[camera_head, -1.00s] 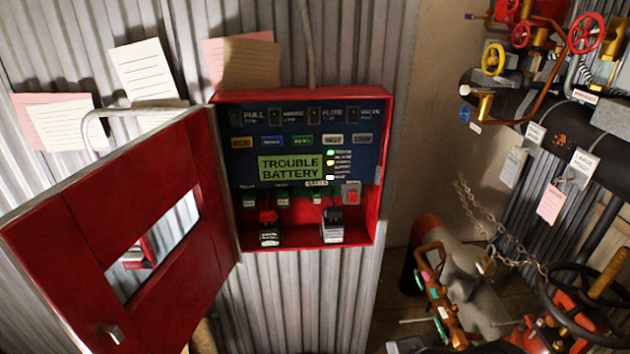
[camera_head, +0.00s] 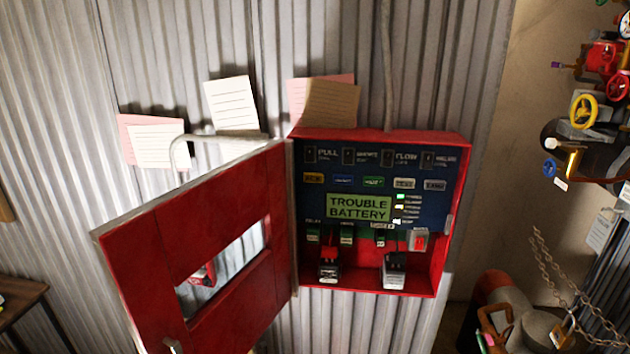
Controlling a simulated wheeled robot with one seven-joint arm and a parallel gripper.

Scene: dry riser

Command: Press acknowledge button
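A red alarm panel box (camera_head: 462,200) hangs on the corrugated wall with its red door (camera_head: 150,225) swung open to the left. Inside, a lit green display (camera_head: 359,207) reads "TROUBLE BATTERY". A row of small coloured buttons (camera_head: 374,182) sits above the display: yellow, blue, green, and pale ones. Their labels are too small to read surely, so I cannot tell which is acknowledge. Small lamps right of the display are lit green and white. Two batteries with red and black connectors (camera_head: 329,252) stand at the bottom beside a red switch (camera_head: 420,241). My gripper is not in view.
Paper notes (camera_head: 232,104) are fixed on the wall above the door. A pipe handle (camera_head: 185,150) shows behind the door's top. Valves and pipes (camera_head: 590,115) stand at the right, with chains (camera_head: 570,300) below. A dark table edge (camera_head: 20,300) shows at lower left.

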